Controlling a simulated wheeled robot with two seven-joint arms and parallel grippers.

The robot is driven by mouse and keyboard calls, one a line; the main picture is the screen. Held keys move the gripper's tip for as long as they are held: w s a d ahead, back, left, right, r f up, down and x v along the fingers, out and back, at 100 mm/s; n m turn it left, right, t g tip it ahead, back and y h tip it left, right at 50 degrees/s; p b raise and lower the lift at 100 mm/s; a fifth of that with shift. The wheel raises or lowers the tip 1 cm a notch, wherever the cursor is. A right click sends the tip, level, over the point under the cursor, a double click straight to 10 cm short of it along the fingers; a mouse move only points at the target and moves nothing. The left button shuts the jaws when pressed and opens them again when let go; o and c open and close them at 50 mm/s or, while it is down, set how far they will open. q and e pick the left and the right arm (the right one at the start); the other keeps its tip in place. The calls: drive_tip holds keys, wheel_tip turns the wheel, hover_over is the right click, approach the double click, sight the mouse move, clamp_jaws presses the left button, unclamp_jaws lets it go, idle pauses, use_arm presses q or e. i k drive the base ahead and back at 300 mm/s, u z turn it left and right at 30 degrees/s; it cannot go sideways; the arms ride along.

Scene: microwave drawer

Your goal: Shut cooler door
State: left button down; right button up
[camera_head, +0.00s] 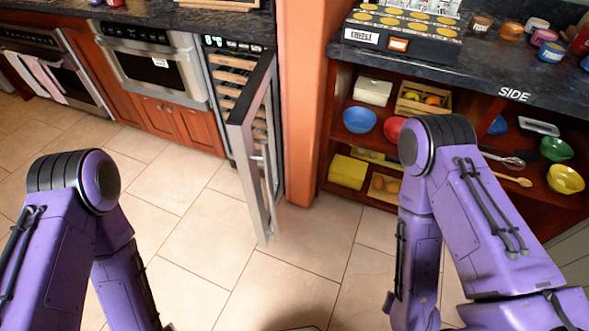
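The cooler (233,88) is a tall narrow wine cooler with wooden shelves, set under the dark counter to the left of the orange pillar. Its silver-framed glass door (246,150) stands wide open and juts out toward me over the floor, with a vertical handle on it. My two purple arms hang on either side, the left one at lower left and the right one at lower right, both apart from the door. Neither gripper shows in this view.
A microwave drawer (155,63) and an oven (50,62) are left of the cooler. An orange pillar (304,100) stands to its right. Open shelves with bowls, including a blue bowl (359,120), are at right, near my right arm. The tiled floor (200,238) before the door is clear.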

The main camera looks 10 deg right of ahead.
sight(263, 82)
drive_tip(key=i, duration=1)
drive_tip(key=k, duration=1)
drive_tip(key=z, duration=1.3)
drive_tip(key=i, duration=1.05)
drive_tip(key=u, duration=2.1)
